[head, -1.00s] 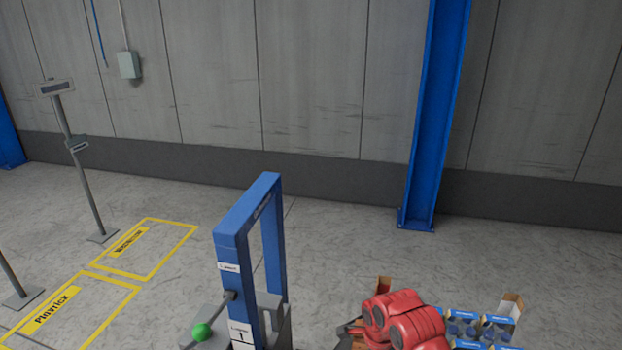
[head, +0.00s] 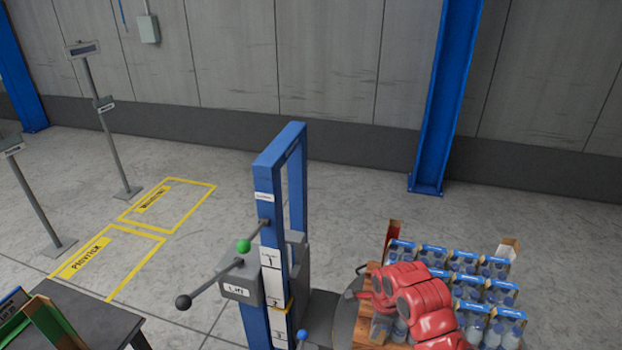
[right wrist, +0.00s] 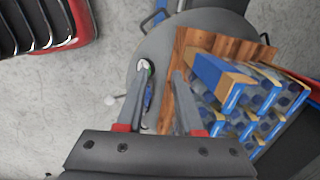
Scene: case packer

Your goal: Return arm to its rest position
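My red right arm (head: 420,300) comes in at the lower right of the head view, in front of a wooden pallet (head: 368,338) loaded with packs of bottles (head: 470,262). In the right wrist view my right gripper (right wrist: 160,76) has its two grey fingers apart, with nothing between them. The fingers lie over the left part of a round grey platform and the pallet's left edge (right wrist: 183,50). The bottle packs (right wrist: 240,95) are to the right of the fingers. I cannot tell whether the right finger touches the pallet. My left arm and gripper are out of view.
A blue lift frame (head: 272,210) with levers stands left of the pallet. A dark table (head: 95,310) with boxes is at the lower left. Two sign posts (head: 105,130) stand by yellow floor markings (head: 165,205). A blue column (head: 445,100) stands at the wall. Floor behind the pallet is clear.

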